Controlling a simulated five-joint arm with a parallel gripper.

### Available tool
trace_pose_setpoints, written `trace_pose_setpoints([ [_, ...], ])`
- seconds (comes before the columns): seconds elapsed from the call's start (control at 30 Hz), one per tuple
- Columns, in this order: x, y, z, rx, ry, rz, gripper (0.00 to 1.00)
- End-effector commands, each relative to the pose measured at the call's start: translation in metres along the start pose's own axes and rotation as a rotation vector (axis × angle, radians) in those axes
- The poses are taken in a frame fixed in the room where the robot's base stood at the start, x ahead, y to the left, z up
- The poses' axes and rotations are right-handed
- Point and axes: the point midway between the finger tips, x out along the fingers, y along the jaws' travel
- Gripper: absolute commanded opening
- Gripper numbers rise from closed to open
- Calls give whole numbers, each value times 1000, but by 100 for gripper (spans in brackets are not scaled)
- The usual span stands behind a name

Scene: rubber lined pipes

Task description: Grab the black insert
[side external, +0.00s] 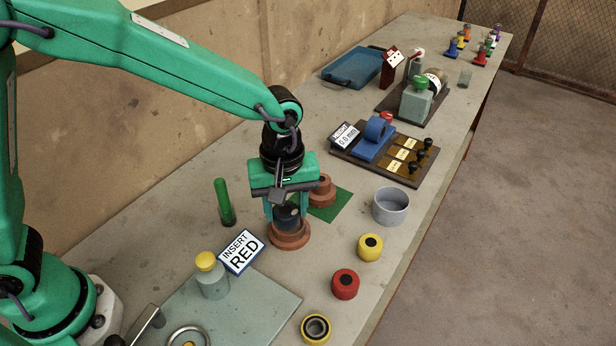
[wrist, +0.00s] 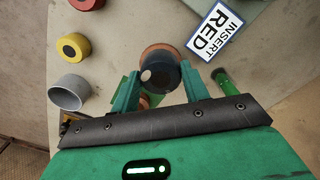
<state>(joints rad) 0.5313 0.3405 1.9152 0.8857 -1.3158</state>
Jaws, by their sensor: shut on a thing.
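The black insert (side external: 287,219) is a dark cylinder between the fingers of my gripper (side external: 286,210). It stands upright at a brown flanged pipe piece (side external: 290,238); I cannot tell how far it sits inside the piece. In the wrist view the insert (wrist: 163,75) has a pale round spot on its end, and the brown rim (wrist: 158,49) shows behind it. My gripper's fingers (wrist: 161,85) are on either side of it, shut on it.
A second brown flanged piece (side external: 321,190) stands on a green square (side external: 334,204) behind. A green cylinder (side external: 224,203) and an "INSERT RED" sign (side external: 241,252) are to the left. A grey cup (side external: 391,206), yellow roller (side external: 370,248) and red roller (side external: 345,284) line the right side.

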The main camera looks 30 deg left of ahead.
Motion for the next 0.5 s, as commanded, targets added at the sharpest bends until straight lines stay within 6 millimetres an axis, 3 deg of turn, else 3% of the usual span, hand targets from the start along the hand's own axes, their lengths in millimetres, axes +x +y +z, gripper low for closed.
trace_pose_setpoints([
  [0.2,-24,-8,39,4,0,3,22],
  [0.5,-42,-14,69,2,0,1,22],
])
